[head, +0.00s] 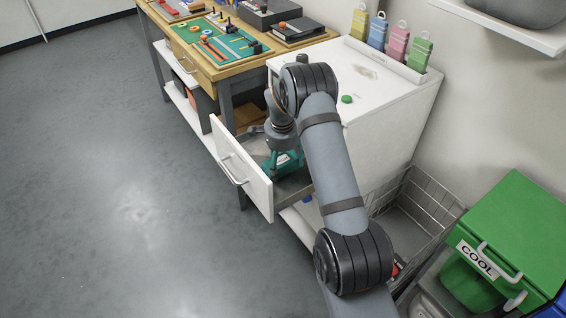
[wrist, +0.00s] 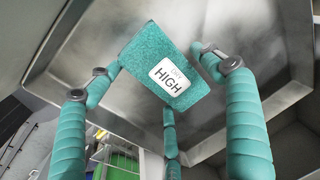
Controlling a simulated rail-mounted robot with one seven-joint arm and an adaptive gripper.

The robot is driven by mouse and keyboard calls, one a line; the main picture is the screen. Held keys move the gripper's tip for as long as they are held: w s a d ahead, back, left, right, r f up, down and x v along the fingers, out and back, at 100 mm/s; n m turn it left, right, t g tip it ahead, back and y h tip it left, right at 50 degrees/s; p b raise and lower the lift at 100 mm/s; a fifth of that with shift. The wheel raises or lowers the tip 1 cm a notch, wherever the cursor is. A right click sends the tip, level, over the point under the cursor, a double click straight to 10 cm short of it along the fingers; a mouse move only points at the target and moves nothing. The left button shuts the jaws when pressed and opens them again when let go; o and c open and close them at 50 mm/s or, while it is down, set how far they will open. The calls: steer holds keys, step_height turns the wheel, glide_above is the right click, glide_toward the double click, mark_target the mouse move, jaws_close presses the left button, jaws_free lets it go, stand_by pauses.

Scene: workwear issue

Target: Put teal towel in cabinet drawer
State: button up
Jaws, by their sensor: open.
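The teal towel (wrist: 165,62) is a small textured block with a white label that reads "HIGH". In the wrist view it is inside the metal interior of the cabinet drawer (wrist: 225,25); I cannot tell whether it rests flat on the drawer floor. My gripper (wrist: 160,78) has teal fingers, which are spread open around the towel. In the head view the drawer (head: 243,168) is pulled out from the white cabinet, and my gripper (head: 284,163) reaches down into it. My arm hides part of the drawer, and the towel cannot be told apart from the teal fingers there.
A wooden workbench (head: 212,68) stands to the left. A wire basket (head: 425,205) and a green bin marked COOL (head: 520,225) stand to the right. The floor at left is clear.

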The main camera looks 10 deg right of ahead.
steer(key=shift+r, duration=0.1)
step_height(320, 180, up, 12)
steer(key=s, duration=0.1)
steer(key=shift+s+a+p, duration=0.3)
steer(key=shift+s+p, duration=0.1)
steer(key=shift+p, duration=0.05)
steer(key=shift+c, duration=0.3)
stand_by(0.9)
